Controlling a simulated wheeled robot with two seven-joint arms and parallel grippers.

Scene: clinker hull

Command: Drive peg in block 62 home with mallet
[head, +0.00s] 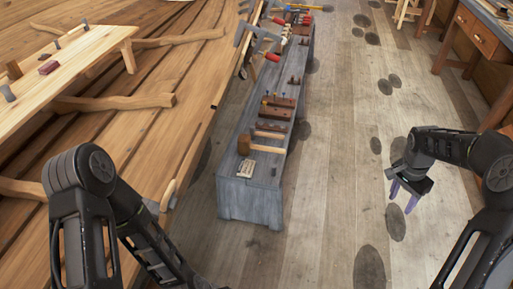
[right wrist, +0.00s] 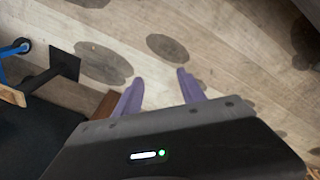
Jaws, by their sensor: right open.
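A wooden mallet (head: 244,145) lies near the front end of a long grey bench (head: 250,200) in the head view. Behind it on the bench are dark brown blocks (head: 275,113) with small pegs on top. I cannot read any number on the blocks, so I cannot tell which is block 62 or how far its peg stands out. My right gripper (head: 405,196) has purple fingers, is open and empty, and hangs over the floor well right of the bench. Its parted fingers also show in the right wrist view (right wrist: 160,85). My left arm shows at lower left, but its gripper is outside the picture.
A small pale slatted piece (head: 247,168) lies in front of the mallet. Clamps and red-handled tools (head: 262,45) are farther back. A desk (head: 475,40) stands back right. Floor between is clear.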

